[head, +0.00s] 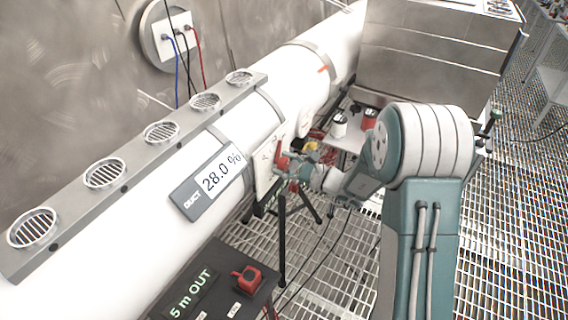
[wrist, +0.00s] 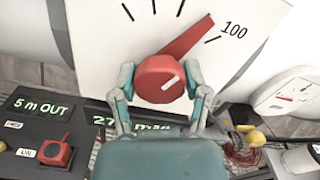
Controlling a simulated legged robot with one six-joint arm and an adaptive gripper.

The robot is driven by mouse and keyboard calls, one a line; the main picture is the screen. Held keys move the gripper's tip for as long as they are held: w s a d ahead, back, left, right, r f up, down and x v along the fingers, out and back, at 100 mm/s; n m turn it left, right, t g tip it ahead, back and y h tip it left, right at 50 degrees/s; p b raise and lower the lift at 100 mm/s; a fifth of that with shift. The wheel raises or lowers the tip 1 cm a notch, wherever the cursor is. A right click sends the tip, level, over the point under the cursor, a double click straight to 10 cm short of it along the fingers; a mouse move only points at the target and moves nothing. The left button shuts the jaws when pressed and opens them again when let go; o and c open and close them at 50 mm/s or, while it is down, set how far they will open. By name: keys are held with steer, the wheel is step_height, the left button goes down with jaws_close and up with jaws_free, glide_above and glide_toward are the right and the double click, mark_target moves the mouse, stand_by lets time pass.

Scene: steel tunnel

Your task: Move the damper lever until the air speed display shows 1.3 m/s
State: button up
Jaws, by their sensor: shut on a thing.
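The red damper lever (wrist: 178,66) is on a white dial plate (wrist: 90,40) in the wrist view. Its arm points to the upper right, close to the 100 mark. In the head view the lever (head: 281,155) shows small on the duct's side. My gripper (wrist: 160,76) is shut on the lever's round hub, one finger on each side; it also shows in the head view (head: 300,168). A dark display box (wrist: 38,107) reads "5 m OUT" in green. Green digits beside it, starting "27", are partly hidden by my gripper, so I cannot read the value fully.
A grey panel (head: 210,184) on the white duct (head: 130,215) reads "DUCT 28.0 %". A red switch (head: 247,279) sits on the dark box. A tripod (head: 283,240) stands below the plate. A small shelf (head: 345,142) holds jars. Grated floor is open at right.

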steer(key=shift+n, duration=0.5)
steer(key=o, duration=1.1)
steer(key=shift+a, duration=0.1)
steer(key=shift+o, duration=0.2)
steer(key=v, duration=1.2)
